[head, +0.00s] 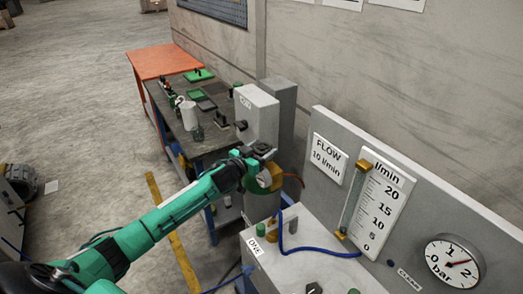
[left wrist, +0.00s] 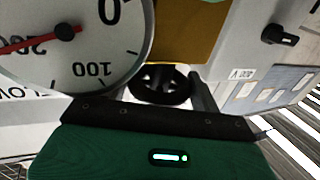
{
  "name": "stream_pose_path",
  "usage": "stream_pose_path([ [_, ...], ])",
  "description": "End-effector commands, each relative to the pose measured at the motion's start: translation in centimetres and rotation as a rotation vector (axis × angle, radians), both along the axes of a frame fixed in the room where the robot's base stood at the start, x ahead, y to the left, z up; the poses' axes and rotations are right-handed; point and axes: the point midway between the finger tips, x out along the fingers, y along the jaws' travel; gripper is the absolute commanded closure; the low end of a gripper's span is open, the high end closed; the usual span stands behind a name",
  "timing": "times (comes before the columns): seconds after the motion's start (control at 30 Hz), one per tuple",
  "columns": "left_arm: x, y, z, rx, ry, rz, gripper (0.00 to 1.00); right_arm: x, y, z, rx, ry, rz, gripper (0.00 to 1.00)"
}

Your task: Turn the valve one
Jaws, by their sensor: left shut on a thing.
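The valve is a black round handwheel (left wrist: 163,84) in the left wrist view, below a brass body (left wrist: 190,32). A round white gauge (left wrist: 75,45) with a red needle is close beside the handwheel. My right gripper is not in view.
A grey box (head: 257,115) stands just behind the gripper. A workbench (head: 215,140) with several small items is to the left. A white console (head: 315,265) with a blue hose, a flow meter (head: 375,205) and a bar dial (head: 453,263) are at the right.

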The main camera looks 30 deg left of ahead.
Motion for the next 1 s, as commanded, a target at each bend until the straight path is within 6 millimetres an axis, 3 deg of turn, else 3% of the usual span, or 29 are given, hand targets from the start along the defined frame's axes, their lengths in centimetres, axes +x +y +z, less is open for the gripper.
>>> stream_pose_path([
  [1.0, 0.0, -0.2, -0.3, -0.004, 0.001, 0.469, 0.59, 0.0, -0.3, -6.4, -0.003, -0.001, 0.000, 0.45],
])
